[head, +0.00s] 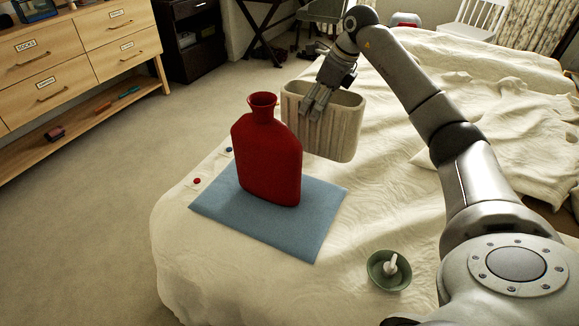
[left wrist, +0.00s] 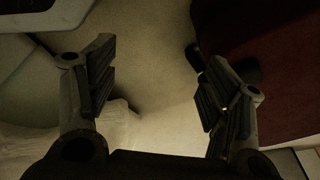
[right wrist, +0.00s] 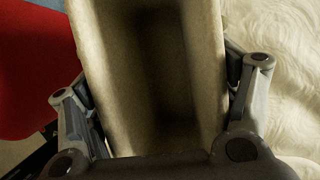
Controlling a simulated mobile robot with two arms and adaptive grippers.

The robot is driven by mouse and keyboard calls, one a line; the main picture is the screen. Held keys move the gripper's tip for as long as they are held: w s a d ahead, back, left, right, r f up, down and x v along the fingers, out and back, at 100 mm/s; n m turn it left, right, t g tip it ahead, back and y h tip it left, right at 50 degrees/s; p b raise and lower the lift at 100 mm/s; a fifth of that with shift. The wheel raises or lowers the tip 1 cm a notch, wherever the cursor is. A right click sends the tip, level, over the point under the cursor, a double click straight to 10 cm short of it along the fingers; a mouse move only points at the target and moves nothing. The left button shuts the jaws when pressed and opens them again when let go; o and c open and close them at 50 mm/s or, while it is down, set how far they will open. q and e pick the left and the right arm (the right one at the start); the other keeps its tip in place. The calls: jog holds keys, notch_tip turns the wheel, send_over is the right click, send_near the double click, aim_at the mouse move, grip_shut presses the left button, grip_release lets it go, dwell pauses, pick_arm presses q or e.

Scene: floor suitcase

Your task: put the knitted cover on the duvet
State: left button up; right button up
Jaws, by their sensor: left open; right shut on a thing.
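The knitted cover (head: 345,132) is a cream, ribbed, open-topped sleeve, upright behind and right of the red bottle in the head view. My right gripper (head: 318,101) is shut on its upper part. In the right wrist view the gripper's fingers (right wrist: 160,100) lie on either side of the cover (right wrist: 205,65), and its hollow inside looks empty. I cannot tell whether its bottom touches the bed. The cream duvet (head: 400,215) spreads over the bed, wrinkled. My left gripper (left wrist: 155,88) is open and empty in the left wrist view; it is outside the head view.
A red bottle (head: 268,158) stands on a blue mat (head: 230,211) close beside the cover. A green dish (head: 378,278) with a white piece sits at the front. Crumpled cream cloth (head: 525,135) lies at right. A drawer unit (head: 75,48) stands across the carpet.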

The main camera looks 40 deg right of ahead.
aim_at(336, 97)
notch_tip(336, 97, down, 4)
jog(key=shift+s+d+f, duration=0.1)
jog(key=shift+f, duration=0.15)
jog(key=shift+f+b, duration=0.55)
jog(key=shift+f, duration=1.45)
pick_arm(q)
jog(key=r, duration=0.1)
jog(key=w+r, duration=0.2)
jog(key=r, duration=0.1)
jog(key=shift+w+d+r, duration=0.1)
jog(key=shift+d, duration=0.1)
pick_arm(e)
jog(key=o, duration=2)
jog(key=shift+s+r, duration=0.1)
jog(key=shift+r, duration=0.4)
pick_arm(q)
jog(key=s+f, duration=0.1)
jog(key=f+p, duration=0.1)
jog(key=f, duration=0.1)
jog(key=s+f, duration=0.1)
jog(key=shift+s+a+f+p, duration=0.2)
jog(key=shift+s+f+p, duration=0.1)
jog(key=shift+f, duration=0.05)
pick_arm(e)
jog(key=v, duration=1.1)
